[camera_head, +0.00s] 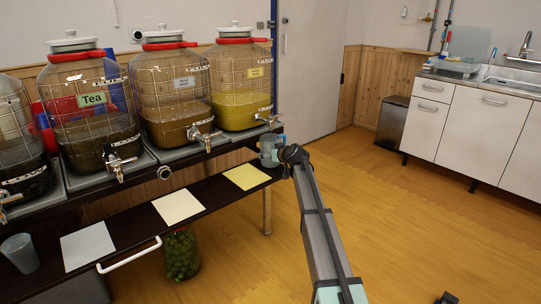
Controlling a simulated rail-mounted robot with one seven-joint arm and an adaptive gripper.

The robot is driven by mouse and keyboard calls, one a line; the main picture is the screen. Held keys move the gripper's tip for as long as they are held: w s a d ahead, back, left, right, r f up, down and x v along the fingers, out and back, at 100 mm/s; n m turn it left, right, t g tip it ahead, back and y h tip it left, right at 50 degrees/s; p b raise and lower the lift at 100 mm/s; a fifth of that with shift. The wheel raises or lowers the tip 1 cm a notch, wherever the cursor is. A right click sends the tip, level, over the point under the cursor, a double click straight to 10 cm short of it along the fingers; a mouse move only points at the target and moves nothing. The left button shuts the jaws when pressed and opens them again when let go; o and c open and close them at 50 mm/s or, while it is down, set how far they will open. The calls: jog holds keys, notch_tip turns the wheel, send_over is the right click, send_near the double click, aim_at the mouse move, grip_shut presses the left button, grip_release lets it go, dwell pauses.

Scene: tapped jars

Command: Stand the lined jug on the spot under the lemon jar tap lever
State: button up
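A pale, see-through jug (268,151) is at the right end of the lower dark shelf, below and near the lemon jar's tap. Its lines are too small to make out. My gripper (284,156) is at the jug's right side, seen from behind; its fingers are hidden, so I cannot tell whether they close on the jug or whether the jug touches the shelf. The lemon jar (238,110), with yellow liquid and a yellow label, is rightmost in the row. Its tap lever (268,119) points out front. A yellow square spot (246,177) lies bare on the shelf.
Other jars stand left, including the Tea jar (88,122), with taps jutting forward. A cream square (178,205) and a grey square (88,246) lie bare. A grey cup (19,253) stands far left. A white rail (128,256) edges the shelf. Open floor lies right.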

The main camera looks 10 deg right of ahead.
jog(key=shift+f+b, duration=0.4)
jog(key=shift+f, duration=0.1)
dwell(0.5)
jog(key=o, duration=0.9)
jog(key=shift+s, duration=0.15)
jog(key=shift+v, duration=3.9)
jog(key=shift+r, duration=0.1)
jog(key=v, duration=1.2)
